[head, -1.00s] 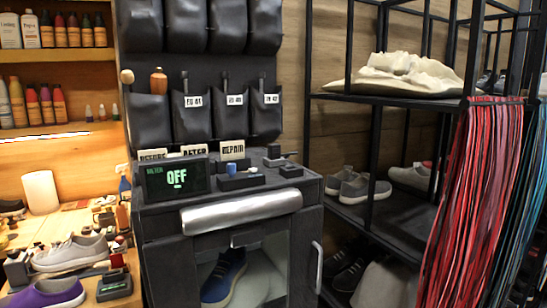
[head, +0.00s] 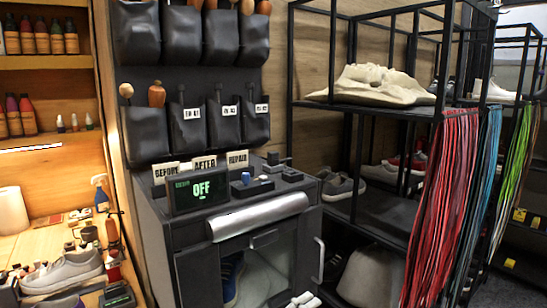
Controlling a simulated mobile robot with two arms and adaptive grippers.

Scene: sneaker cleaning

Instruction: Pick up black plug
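Several small black pieces lie on top of the dark cabinet (head: 155,212), right of the screen reading OFF (head: 199,190). One is a low black block (head: 291,174) near the right edge. Another is a black piece (head: 274,165) behind it. A longer black block (head: 252,188) lies in front, by a small blue piece (head: 246,178). I cannot tell which of these is the black plug. Pale tips, apparently of my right gripper (head: 302,299), show at the bottom edge, below and apart from these pieces. Its opening is unclear. My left gripper is not in view.
A silver rounded bar (head: 258,215) and a door with a handle (head: 318,260) front the cabinet. A black shelf rack (head: 375,218) with hanging laces (head: 437,205) stands right. A cluttered wooden bench (head: 40,243) with a grey sneaker (head: 62,272) is left.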

